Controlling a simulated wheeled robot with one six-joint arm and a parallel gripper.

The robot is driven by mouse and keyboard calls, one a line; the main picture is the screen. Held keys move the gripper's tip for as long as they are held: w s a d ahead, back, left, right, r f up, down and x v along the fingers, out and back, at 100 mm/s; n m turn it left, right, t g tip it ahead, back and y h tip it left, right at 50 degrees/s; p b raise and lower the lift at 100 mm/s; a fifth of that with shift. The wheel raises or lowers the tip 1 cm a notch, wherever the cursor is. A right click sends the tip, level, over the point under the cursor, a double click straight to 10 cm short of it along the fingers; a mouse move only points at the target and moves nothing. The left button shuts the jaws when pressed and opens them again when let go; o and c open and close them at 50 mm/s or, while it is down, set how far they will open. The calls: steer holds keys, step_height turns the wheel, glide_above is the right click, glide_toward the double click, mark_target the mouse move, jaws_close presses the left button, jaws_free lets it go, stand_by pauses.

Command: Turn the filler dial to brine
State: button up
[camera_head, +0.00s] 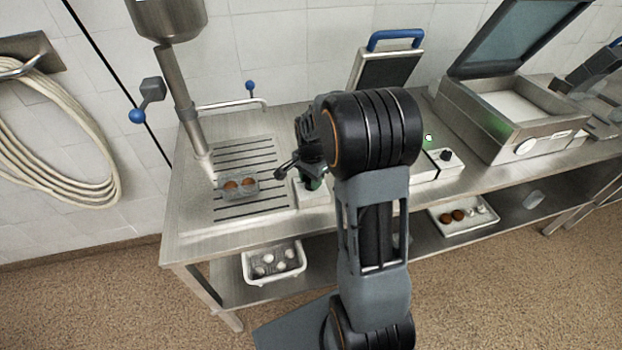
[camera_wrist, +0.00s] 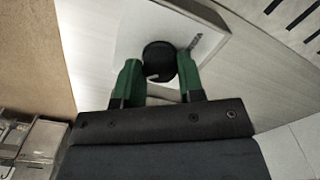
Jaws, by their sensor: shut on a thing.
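The filler dial is a round black knob (camera_wrist: 159,60) with a pale pointer line, on a white panel (camera_wrist: 205,42) in the wrist view. My gripper (camera_wrist: 157,72) has green fingers, one on each side of the knob, shut on it. In the head view my gripper (camera_head: 312,182) is at the white dial box (camera_head: 306,196) beside the slotted drain plate, and my arm hides much of it. Small marks show on the panel beside the knob, but I cannot read them. The filler (camera_head: 180,95) is a steel hopper and column at the left end of the table.
A clear tray with brown items (camera_head: 238,187) sits on the slotted plate (camera_head: 250,210). A blue-handled press (camera_head: 388,62) stands behind my arm. An open-lidded steel machine (camera_head: 515,105) is at the right. White baskets (camera_head: 273,278) sit on the lower shelf.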

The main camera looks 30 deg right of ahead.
steer(key=o, duration=0.9)
step_height(320, 180, up, 14)
steer(key=shift+f+b, duration=0.1)
steer(key=shift+b, duration=0.25)
stand_by(0.5)
steer(key=s+a+n+t, duration=0.1)
steer(key=s+a+n, duration=0.2)
steer(key=s+n, duration=0.1)
steer(key=s+a+n+t, duration=0.1)
steer(key=s+a+n, duration=0.2)
steer(key=s+n, duration=0.2)
steer(key=s+a+f+n+t, duration=0.1)
steer(key=s+a+n+t, duration=0.1)
steer(key=s, duration=0.5)
steer(key=shift+a+f+n, duration=0.1)
steer(key=shift+a+n, duration=0.6)
steer(key=shift+n, duration=0.7)
